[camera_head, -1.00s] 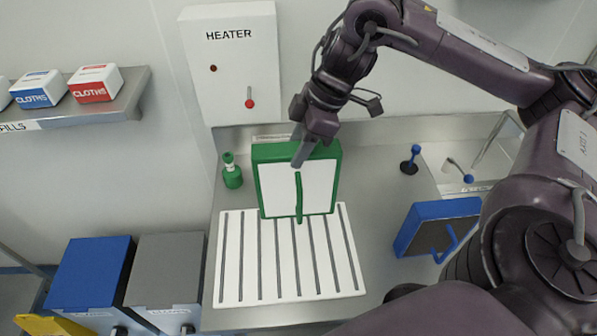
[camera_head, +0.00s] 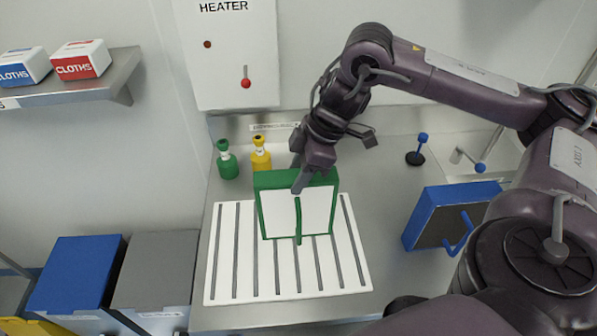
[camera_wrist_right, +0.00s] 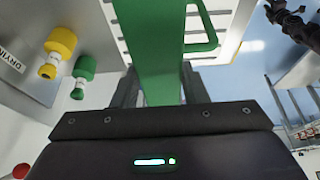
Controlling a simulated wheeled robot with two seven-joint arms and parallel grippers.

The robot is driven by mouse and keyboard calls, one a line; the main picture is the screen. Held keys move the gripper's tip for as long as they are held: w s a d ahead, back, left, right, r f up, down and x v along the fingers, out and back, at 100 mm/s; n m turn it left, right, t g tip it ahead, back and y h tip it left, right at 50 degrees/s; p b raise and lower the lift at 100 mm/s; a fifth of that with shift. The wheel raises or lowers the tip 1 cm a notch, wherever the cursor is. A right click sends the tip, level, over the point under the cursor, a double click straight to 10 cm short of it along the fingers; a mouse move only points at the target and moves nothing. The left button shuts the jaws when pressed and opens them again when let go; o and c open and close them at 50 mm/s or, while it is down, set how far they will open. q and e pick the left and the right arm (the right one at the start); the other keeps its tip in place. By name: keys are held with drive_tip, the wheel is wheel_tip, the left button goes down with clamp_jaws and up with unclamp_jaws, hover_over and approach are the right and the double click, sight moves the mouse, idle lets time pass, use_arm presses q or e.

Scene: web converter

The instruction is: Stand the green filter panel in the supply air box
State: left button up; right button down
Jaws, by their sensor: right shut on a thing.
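The green filter panel (camera_head: 298,212) has a green frame, a pale face and a green handle. It is upright over the far part of a white slotted rack (camera_head: 218,288); I cannot tell whether its lower edge touches the rack. My right gripper (camera_head: 299,182) is shut on the panel's top edge. In the right wrist view, the panel's green edge (camera_wrist_right: 150,50) lies between the fingers of my right gripper (camera_wrist_right: 160,90), with the handle to the right. My left gripper is not in view. I cannot identify the supply air box by any readable label.
A green bottle (camera_head: 227,163) and a yellow bottle (camera_head: 260,156) stand behind the rack. A blue-framed panel (camera_head: 424,220) stands to the right. A blue bin (camera_head: 75,272) and a grey bin (camera_head: 155,268) are at lower left. A white heater box (camera_head: 228,60) hangs on the wall.

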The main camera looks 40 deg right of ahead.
drive_tip(key=c, duration=1.3)
unclamp_jaws()
drive_tip(key=shift+f, duration=0.15)
drive_tip(key=o, duration=0.4)
drive_tip(key=shift+o, duration=0.2)
